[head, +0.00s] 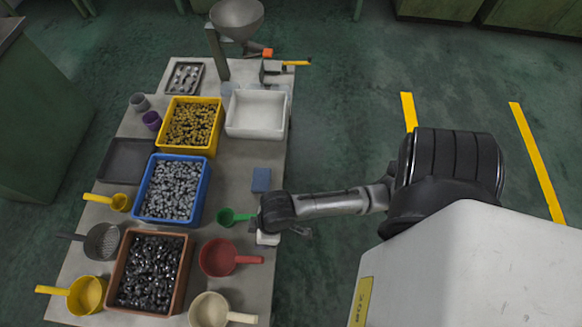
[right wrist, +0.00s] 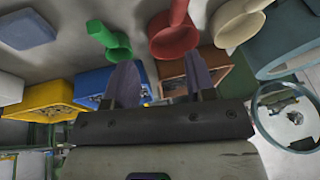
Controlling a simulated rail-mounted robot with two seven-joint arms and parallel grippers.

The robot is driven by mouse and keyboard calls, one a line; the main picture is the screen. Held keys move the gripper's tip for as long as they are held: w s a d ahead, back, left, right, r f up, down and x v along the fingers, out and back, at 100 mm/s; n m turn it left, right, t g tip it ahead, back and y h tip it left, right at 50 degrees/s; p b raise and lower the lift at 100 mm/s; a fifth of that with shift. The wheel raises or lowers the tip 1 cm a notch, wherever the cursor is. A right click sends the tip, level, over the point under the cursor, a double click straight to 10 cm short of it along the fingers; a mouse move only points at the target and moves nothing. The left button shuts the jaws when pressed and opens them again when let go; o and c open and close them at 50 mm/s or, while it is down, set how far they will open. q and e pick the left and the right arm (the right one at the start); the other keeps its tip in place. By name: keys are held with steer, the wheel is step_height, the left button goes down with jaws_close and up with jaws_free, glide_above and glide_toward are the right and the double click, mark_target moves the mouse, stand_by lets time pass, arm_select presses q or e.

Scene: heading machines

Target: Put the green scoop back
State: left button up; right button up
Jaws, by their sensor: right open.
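The green scoop (head: 228,217) lies on the grey table, right of the blue bin, with its handle pointing right toward the end of my right arm. It also shows in the right wrist view (right wrist: 114,46), ahead of the fingers and to the left. My right gripper (right wrist: 158,62) is open and has nothing between its two fingers. In the head view the wrist covers its fingertips, so the exact gap to the scoop handle cannot be told. My left gripper is in neither view.
A blue bin (head: 149,205) of silvery parts, a yellow bin (head: 183,152) and a brown bin (head: 115,262) of dark parts stand on the table. A red scoop (head: 218,257), a cream scoop (head: 208,310) and a blue block (head: 261,180) lie close by. A white tray (head: 257,132) stands farther back.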

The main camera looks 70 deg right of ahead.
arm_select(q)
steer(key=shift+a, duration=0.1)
arm_select(e)
steer(key=s+d+r+m+h, duration=0.1)
steer(key=s+d+r+h, duration=0.1)
steer(key=s+d, duration=0.2)
steer(key=s, duration=0.3)
steer(key=shift+d+r+m+t+h, duration=0.25)
steer(key=shift+d+m+t+h, duration=0.05)
steer(key=shift+d, duration=0.05)
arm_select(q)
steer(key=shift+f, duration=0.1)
arm_select(e)
steer(key=shift+f, duration=0.1)
arm_select(q)
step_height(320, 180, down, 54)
steer(key=b, duration=5.4)
arm_select(e)
step_height(320, 180, down, 54)
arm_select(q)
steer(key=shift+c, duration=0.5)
